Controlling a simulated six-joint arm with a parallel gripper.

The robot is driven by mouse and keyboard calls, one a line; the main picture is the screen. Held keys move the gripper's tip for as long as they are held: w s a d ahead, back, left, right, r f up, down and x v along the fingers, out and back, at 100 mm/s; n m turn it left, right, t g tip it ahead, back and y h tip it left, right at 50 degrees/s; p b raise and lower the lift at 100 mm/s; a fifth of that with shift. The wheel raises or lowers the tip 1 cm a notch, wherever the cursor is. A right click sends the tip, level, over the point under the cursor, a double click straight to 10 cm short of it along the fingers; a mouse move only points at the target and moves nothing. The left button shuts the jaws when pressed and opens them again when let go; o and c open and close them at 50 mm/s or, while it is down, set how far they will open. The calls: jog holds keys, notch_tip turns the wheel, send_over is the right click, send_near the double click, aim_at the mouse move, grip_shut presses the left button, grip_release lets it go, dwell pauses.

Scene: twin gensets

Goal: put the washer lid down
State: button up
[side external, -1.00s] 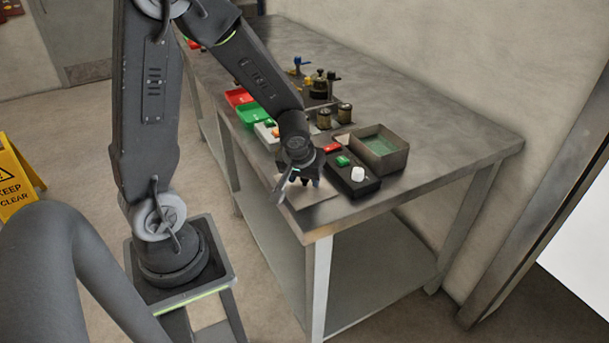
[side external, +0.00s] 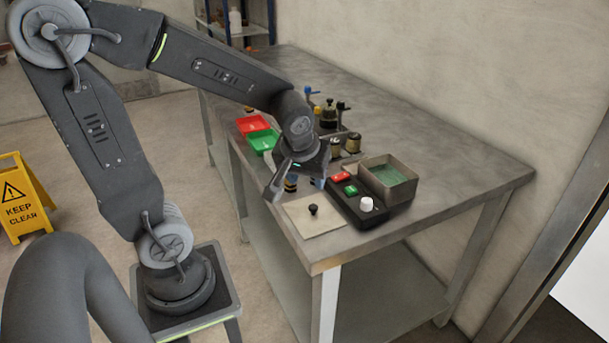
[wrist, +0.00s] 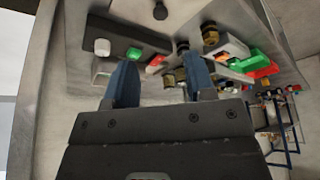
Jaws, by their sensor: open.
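The washer lid (side external: 325,222) is a flat, pale square plate with a black knob (side external: 312,210). It lies flat on the near corner of the metal table in the side view. In the wrist view the knob (wrist: 160,11) shows at the top edge. My gripper (side external: 304,183) is open and empty, raised above and behind the lid, apart from it. Its two blue fingers stand apart in the wrist view (wrist: 163,84). The washer (side external: 391,183) is an open box with a green inside, standing uncovered.
A black control block (side external: 345,208) with red and green buttons and a white knob sits between lid and washer. Red (side external: 252,125) and green (side external: 262,141) trays and brass-coloured parts (side external: 334,147) stand farther back. The table's right rear is clear.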

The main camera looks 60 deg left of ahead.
jog(key=s+d+r+m+t+h, duration=0.2)
jog(key=s+d+r+m+h, duration=0.1)
jog(key=s+d+r+m, duration=0.4)
jog(key=shift+s+d+r+m, duration=0.15)
jog(key=shift+s+d+m, duration=0.55)
jog(key=shift+d+m, duration=0.35)
